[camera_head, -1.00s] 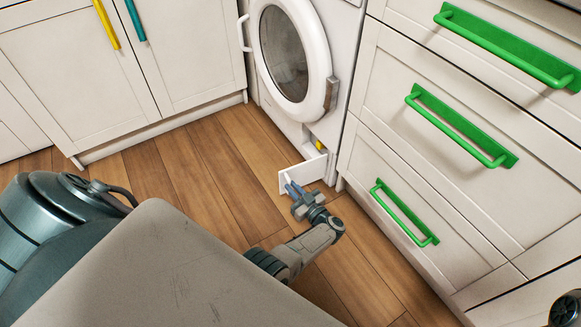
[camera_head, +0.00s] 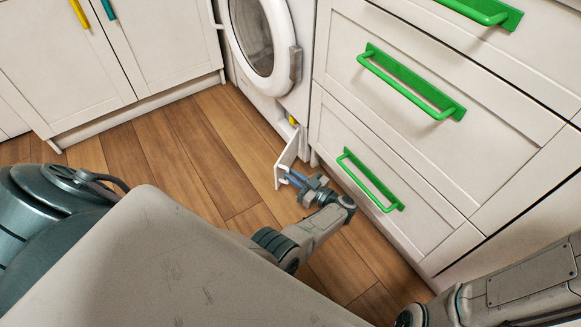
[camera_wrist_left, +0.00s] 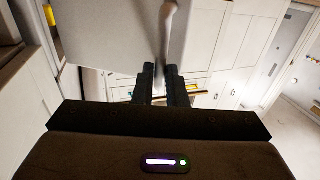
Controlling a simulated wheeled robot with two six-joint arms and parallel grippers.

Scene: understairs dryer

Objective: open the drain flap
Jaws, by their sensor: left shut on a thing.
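The drain flap (camera_head: 286,162) is a small white panel low on the white dryer. It stands swung out from the dryer front, with the recess behind it uncovered. My left gripper (camera_head: 291,178) is shut at the flap's outer side, low over the floor. In the left wrist view the flap (camera_wrist_left: 110,35) fills the upper left, and a pale handle (camera_wrist_left: 169,28) on it runs down to my left gripper's close-set fingertips (camera_wrist_left: 160,72). The exact contact is hard to see. My right gripper is out of view.
A yellow part (camera_head: 293,121) shows in the opening. The round dryer door (camera_head: 252,32) is above. Drawers with green handles (camera_head: 370,180) stand close on the right. Wooden floor (camera_head: 190,145) is clear to the left, before the white cupboards (camera_head: 60,70).

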